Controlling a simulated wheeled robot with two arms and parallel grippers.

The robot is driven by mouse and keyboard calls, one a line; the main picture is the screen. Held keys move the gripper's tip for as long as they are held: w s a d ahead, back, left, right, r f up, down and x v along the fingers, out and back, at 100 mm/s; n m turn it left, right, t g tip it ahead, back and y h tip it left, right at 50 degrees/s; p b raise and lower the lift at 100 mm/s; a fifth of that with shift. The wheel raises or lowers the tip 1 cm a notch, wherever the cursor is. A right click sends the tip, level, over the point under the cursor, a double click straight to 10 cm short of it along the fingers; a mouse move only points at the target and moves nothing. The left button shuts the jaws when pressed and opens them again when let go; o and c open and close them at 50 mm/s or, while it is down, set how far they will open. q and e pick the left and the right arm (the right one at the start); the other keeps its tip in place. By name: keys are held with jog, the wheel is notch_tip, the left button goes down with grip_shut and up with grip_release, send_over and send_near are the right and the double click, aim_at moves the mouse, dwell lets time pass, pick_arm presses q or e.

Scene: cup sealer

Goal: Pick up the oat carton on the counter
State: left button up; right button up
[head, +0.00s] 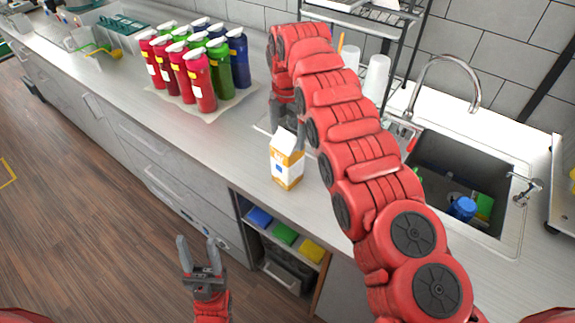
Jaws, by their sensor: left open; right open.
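The oat carton (286,165), white and orange with a peaked top, stands upright on the counter (135,105). My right gripper (288,128) points down just behind the carton's top, at the end of the red arm that reaches across the counter. Its fingers are partly hidden by the carton, and I cannot tell whether they touch it. My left gripper (198,250) is open and empty, in front of the counter over the floor, well away from the carton.
Several red, green and blue bottles (203,85) stand on a mat at the back left. A sink (455,180) with a tap (445,75) lies to the right. White cups (376,76) stand behind my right arm. The counter left of the carton is clear.

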aim_at(287, 147)
notch_tip(287, 147, down, 4)
jog(key=shift+f+p, duration=0.1)
jog(key=shift+p, duration=0.7)
jog(key=shift+f, duration=0.25)
grip_shut()
